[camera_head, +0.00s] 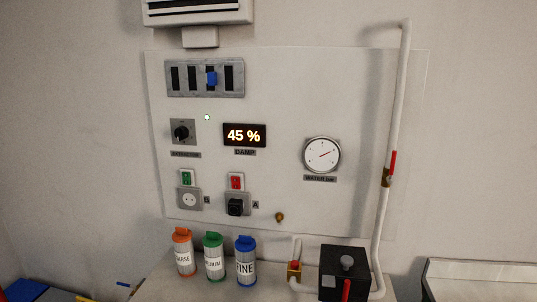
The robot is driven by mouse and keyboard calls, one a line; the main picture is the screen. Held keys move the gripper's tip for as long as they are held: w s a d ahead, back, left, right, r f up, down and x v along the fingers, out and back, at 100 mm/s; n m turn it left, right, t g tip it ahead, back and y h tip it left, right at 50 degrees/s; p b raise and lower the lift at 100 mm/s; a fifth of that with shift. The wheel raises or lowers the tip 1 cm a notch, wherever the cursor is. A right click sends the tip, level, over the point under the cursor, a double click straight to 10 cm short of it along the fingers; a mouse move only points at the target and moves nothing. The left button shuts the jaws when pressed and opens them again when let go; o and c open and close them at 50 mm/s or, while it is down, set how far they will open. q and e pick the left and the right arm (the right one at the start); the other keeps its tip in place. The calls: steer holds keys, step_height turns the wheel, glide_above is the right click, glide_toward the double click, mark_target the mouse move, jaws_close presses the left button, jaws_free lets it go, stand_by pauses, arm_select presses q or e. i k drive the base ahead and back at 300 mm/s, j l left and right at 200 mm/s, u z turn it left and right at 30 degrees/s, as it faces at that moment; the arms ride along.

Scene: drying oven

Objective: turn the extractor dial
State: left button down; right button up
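The extractor dial is a black knob (181,133) on a small grey plate at the left of the white wall panel (290,210). A dark label (185,155) sits under it, its text too small to read surely. The knob stands free with nothing touching it. To its right a display (244,135) reads 45 % above a DAMP label. Neither of my grippers is in view.
Orange, green and blue capped bottles (214,258) stand on the surface below the panel. A black box (344,273), a white pipe with a red-handled valve (389,172) and a water gauge (321,154) are at the right. The space before the dial is clear.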

mark_target(182, 133)
steer(key=j+z, duration=0.35)
steer(key=j, duration=0.2)
steer(key=j+z, duration=0.35)
steer(key=j, duration=0.2)
